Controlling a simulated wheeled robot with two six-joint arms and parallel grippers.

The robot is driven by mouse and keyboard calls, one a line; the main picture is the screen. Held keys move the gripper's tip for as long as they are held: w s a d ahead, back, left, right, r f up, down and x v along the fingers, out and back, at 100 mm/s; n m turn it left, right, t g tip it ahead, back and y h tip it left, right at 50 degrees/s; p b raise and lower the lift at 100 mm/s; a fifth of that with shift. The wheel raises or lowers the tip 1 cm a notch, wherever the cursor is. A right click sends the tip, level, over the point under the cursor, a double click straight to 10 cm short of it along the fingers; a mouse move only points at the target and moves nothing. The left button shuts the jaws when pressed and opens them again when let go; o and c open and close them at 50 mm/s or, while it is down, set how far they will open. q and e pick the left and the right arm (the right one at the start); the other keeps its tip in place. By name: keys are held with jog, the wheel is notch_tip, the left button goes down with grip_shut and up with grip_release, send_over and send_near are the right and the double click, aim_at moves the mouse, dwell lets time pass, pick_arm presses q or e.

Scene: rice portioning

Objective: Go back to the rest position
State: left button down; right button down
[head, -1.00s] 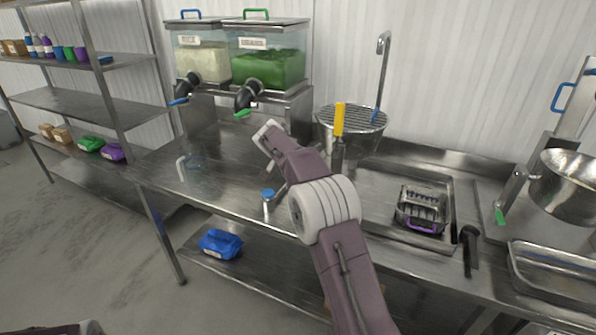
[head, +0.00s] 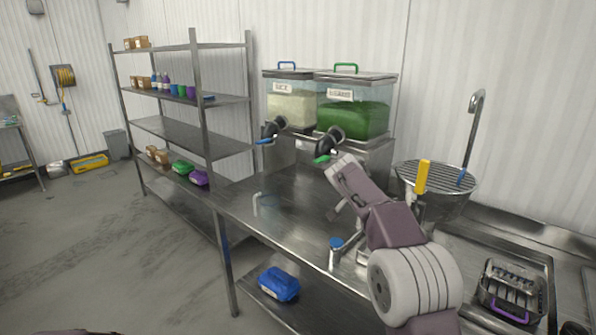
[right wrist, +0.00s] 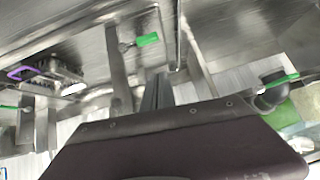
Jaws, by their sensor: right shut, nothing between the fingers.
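My right arm (head: 398,235) comes in from the lower right in the head view and reaches over the steel counter (head: 290,205). Its far end is in front of the dispenser stand, and the fingers are hard to make out there. In the right wrist view my right gripper (right wrist: 157,92) is shut and empty, with the purple-brown wrist housing below it. My left gripper is out of view.
Rice (head: 291,103) and green-filled (head: 352,118) dispensers stand at the back of the counter. A shelf unit (head: 203,130) stands left. The floor at left is open.

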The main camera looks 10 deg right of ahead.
jog(key=s+a+f+n+g+y, duration=0.1)
jog(key=s+a+f+n+y, duration=0.1)
jog(key=s+f, duration=0.5)
jog(key=s+a+f+n+g+y, duration=0.2)
jog(key=s+a+f+n, duration=0.2)
jog(key=s, duration=1.1)
jog(key=s+a+f+n+g+y, duration=0.2)
jog(key=s+a+f+n, duration=0.2)
jog(key=s+f, duration=0.7)
jog(key=shift+a+f+y, duration=0.3)
jog(key=shift+a+f, duration=0.3)
jog(key=shift+a, duration=0.3)
